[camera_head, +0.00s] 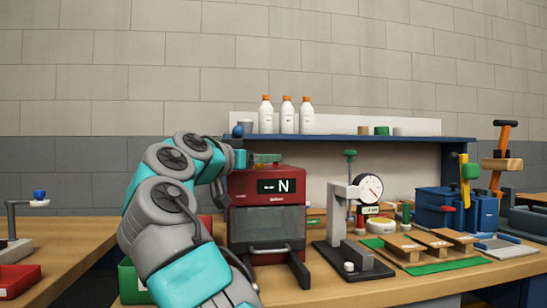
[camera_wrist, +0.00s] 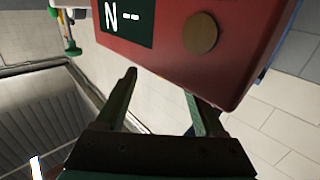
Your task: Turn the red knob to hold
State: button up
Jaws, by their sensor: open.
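A red machine (camera_head: 266,215) stands on the bench, with a dark display (camera_head: 279,186) reading "-- N". The wrist view shows its red face (camera_wrist: 165,45), the display (camera_wrist: 124,17) and a round brownish knob-like disc (camera_wrist: 201,33). I cannot tell whether this disc is the red knob; no plainly red knob shows on the machine. No "hold" marking is readable. My gripper (camera_head: 268,158) is at the machine's top edge in the head view. In the wrist view its fingers (camera_wrist: 160,84) are open, with nothing between them, and appear apart from the disc.
A gauge stand (camera_head: 341,210) stands right of the machine. Wooden blocks on a green mat (camera_head: 430,267) and blue boxes (camera_head: 455,208) lie further right. A blue shelf (camera_head: 400,138) with white bottles (camera_head: 287,115) is behind. My arm crosses the left bench edge.

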jog(key=x, duration=0.4)
jog(key=shift+w+d+p, duration=0.2)
jog(key=shift+w+p, duration=0.05)
jog(key=shift+p, duration=0.1)
grip_shut()
